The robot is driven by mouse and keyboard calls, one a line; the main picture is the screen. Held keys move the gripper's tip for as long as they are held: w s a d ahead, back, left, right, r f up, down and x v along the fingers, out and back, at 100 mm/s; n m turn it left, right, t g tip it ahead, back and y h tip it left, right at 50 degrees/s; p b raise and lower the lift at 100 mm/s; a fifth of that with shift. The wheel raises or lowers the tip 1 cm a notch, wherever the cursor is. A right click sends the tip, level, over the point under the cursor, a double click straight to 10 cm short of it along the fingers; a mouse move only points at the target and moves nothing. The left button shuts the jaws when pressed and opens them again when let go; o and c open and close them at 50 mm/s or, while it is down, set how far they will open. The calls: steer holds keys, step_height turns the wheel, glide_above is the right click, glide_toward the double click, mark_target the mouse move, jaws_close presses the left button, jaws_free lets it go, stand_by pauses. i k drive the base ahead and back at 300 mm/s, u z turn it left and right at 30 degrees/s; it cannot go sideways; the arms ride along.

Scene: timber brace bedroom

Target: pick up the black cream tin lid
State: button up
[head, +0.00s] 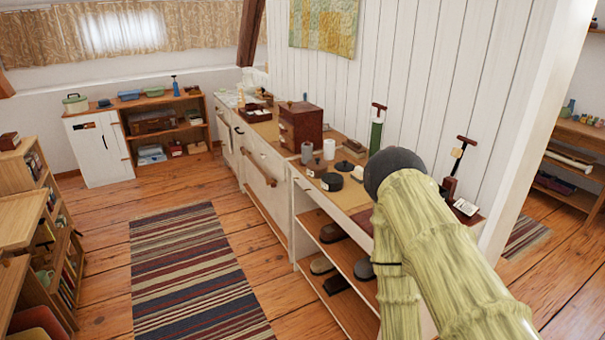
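A flat black disc with a small raised middle, which looks like the black cream tin lid (344,166), lies on the long counter (352,195). A round black tin (331,182) sits just in front of it, to its left. They look apart, but they are too small to be sure. My arm, pale green with a dark round joint, fills the right foreground and hides part of the counter's right end. My gripper does not show, so I cannot see its fingers or whether it holds anything.
Grey and white cylinders (307,153) stand left of the lid. A dark wooden drawer box (301,127) is farther left. A green-bodied upright tool (377,130) stands behind. Brushes (333,232) lie on the shelf below. A striped rug (185,270) covers open floor to the left.

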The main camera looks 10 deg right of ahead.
mark_target(344, 166)
steer(key=z, duration=0.4)
steer(key=k, duration=0.15)
steer(key=u, duration=1.65)
steer(key=i, duration=1.6)
steer(key=z, duration=0.7)
steer(key=i, duration=0.95)
steer(key=z, duration=0.95)
